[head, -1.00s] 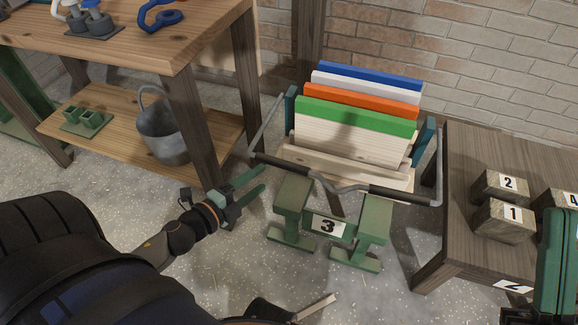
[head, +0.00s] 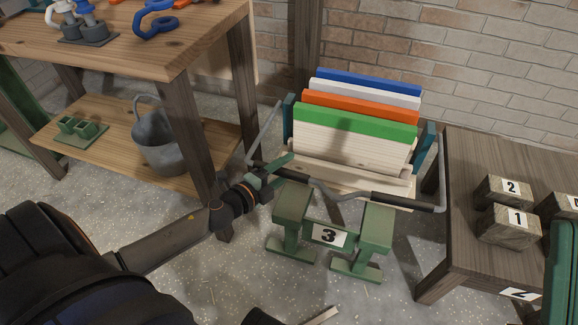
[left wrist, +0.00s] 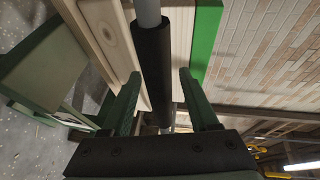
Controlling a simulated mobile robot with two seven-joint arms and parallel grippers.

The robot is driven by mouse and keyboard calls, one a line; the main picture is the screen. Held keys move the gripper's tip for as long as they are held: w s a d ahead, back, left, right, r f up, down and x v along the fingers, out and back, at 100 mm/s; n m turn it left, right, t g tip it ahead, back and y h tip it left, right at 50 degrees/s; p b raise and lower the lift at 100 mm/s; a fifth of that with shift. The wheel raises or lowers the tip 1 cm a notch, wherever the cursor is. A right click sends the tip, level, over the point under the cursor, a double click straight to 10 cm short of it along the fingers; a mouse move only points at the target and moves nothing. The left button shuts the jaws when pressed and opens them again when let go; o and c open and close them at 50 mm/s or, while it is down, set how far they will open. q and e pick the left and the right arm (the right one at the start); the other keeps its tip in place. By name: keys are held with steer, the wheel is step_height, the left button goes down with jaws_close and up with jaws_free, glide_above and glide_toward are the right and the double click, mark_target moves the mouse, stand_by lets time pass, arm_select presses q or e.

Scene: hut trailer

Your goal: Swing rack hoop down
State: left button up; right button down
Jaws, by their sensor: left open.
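The rack (head: 350,182) is pale wood with teal side brackets and holds several boards with coloured top edges. Its hoop (head: 400,201) is a grey metal bar with black sleeves, running across the rack's front with side arms up to the brackets. My left gripper (head: 276,171) is at the hoop's left black sleeve. In the left wrist view the black sleeve (left wrist: 152,70) runs between the two open fingers (left wrist: 160,100), with gaps showing on both sides. The fingers hide part of the sleeve in the head view. My right gripper is not in view.
A green trestle (head: 291,207) marked 3 stands just in front of the rack, below the hoop. A wooden workbench (head: 185,55) with a grey bucket (head: 160,140) is at left. A low table (head: 462,190) with numbered blocks is at right.

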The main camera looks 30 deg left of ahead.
arm_select(q)
steer(key=shift+x, duration=0.95)
steer(key=shift+c, duration=0.3)
jaws_close()
stand_by(0.5)
